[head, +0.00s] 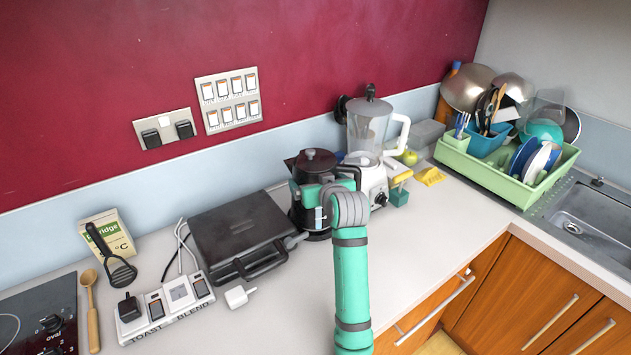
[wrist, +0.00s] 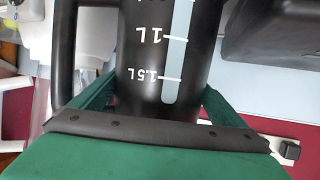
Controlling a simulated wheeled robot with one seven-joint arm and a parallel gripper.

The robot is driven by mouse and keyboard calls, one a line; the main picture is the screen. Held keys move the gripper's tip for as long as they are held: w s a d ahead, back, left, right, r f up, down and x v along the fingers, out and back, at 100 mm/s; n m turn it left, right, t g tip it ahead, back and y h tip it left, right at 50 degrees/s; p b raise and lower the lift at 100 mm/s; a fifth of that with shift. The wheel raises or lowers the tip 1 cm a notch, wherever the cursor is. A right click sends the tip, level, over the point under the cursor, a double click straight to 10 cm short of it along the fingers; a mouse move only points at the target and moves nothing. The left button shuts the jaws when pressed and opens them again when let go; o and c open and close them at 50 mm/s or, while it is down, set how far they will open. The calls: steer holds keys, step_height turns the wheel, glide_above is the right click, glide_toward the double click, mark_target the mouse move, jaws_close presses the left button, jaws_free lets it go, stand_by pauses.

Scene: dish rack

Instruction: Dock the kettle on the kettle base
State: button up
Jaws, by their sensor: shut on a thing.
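The black kettle (head: 315,160) stands upright at the back of the counter, between the dark grill and the blender. My green gripper (head: 328,190) is shut on it from the front and hides part of its body. In the wrist view the kettle body (wrist: 145,60) fills the middle, with a clear level strip marked 1L and 1.5L, upside down in the picture. The green fingers (wrist: 158,98) lie on both sides of the body. A dark round edge, seemingly the kettle base (head: 318,236), shows just below the kettle; I cannot tell whether they touch.
The grill (head: 240,228) is close on the left and the blender (head: 370,140) close on the right. A socket strip (head: 165,308) and a white plug (head: 240,296) lie at the front left. The green dish rack (head: 500,178) is far right. Counter right of my arm is clear.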

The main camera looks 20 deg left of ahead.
steer(key=shift+f, duration=0.35)
stand_by(0.3)
steer(key=o, duration=1.7)
steer(key=shift+o, duration=0.2)
steer(key=v, duration=1.1)
steer(key=shift+f, duration=0.2)
steer(key=shift+w, duration=0.1)
